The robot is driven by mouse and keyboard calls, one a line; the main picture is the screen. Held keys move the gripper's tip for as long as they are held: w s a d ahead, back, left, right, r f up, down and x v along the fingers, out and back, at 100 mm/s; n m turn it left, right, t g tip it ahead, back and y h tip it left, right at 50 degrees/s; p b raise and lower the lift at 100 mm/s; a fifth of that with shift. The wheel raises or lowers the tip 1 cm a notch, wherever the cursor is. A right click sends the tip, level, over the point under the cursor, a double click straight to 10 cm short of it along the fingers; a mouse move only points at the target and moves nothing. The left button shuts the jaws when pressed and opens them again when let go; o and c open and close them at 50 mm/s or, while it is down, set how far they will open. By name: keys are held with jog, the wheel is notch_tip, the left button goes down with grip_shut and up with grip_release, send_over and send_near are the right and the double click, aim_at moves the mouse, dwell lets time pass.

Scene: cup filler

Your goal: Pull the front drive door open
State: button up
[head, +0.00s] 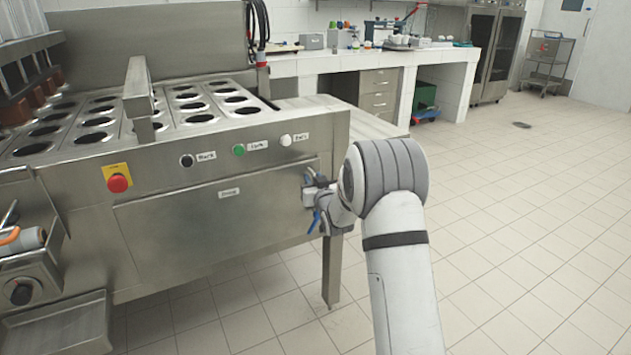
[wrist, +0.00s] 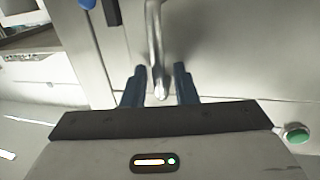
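The front drive door (head: 225,215) is a wide steel panel on the machine's front with a small label near its top. It looks shut, flush with the frame around it. My gripper (head: 309,190) is at the door's right end, and my arm comes in from the right. In the wrist view a bent metal handle (wrist: 154,35) reaches down between the two dark blue fingers of my gripper (wrist: 160,76). The fingers are apart, with a gap visible on each side of the handle. In the head view the handle is hidden by my gripper.
A machine leg (head: 332,265) stands below my gripper. The tiled floor (head: 520,230) to the right is clear.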

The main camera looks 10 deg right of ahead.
jog(key=shift+c, duration=0.4)
grip_shut()
